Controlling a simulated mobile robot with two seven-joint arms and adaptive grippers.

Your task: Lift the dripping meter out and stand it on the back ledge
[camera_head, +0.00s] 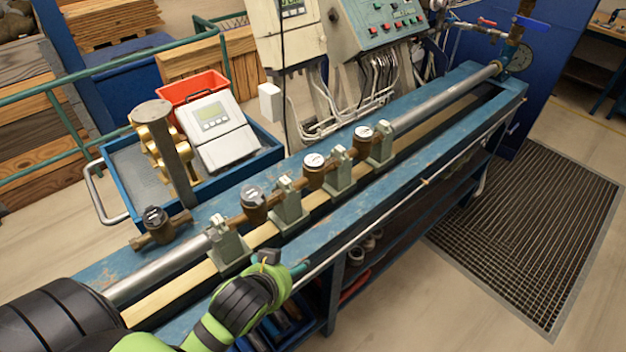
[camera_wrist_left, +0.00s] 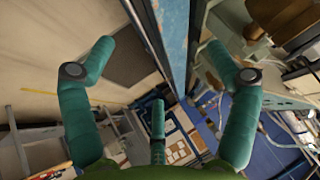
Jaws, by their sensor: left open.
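Another dark-capped meter (camera_head: 156,224) stands apart on the blue back ledge (camera_head: 100,272) at the left. I cannot see drips on any of them. My left gripper (camera_head: 283,264) is over the bench's front rail, in front of the line and apart from the meters. In the left wrist view its teal fingers (camera_wrist_left: 160,78) are spread with nothing between them. My right gripper is not in view.
Grey-green clamp supports (camera_head: 289,206) stand between the meters. A blue trolley (camera_head: 121,180) behind the bench holds a brass fitting stack (camera_head: 155,145), a white display unit (camera_head: 212,130) and a red bin (camera_head: 187,88). A thin rod (camera_head: 375,220) runs along the front rail.

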